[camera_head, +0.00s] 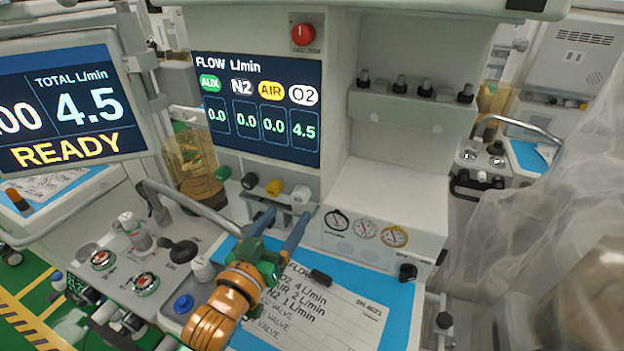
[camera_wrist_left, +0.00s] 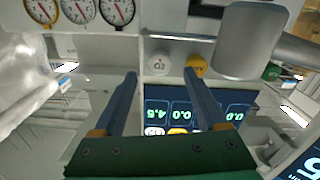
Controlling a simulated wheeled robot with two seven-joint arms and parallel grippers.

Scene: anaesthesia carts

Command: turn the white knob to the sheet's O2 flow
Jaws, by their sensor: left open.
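The white O2 knob (camera_head: 301,194) is at the right end of the knob row under the flow display (camera_head: 257,105). It also shows in the left wrist view (camera_wrist_left: 159,64), between the two fingertips across the picture. The display reads O2 4.5 and 0.0 for AUX, N2 and AIR. The flow sheet (camera_head: 325,310) lies on the blue mat, and its readable lines say O2 4 L/min, AIR 2 L/min, N2 1 L/min. My left gripper (camera_head: 280,222) is open in front of the knobs, with nothing visible between its fingers. I cannot tell whether a finger touches the knob.
The yellow knob (camera_head: 274,187) is close beside the white one, with the black (camera_head: 249,181) and green (camera_head: 222,172) knobs farther left. Gauges (camera_head: 365,229) stand to the right. A READY monitor (camera_head: 70,105) reads total 4.5. A black clip (camera_head: 320,276) sits on the sheet.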

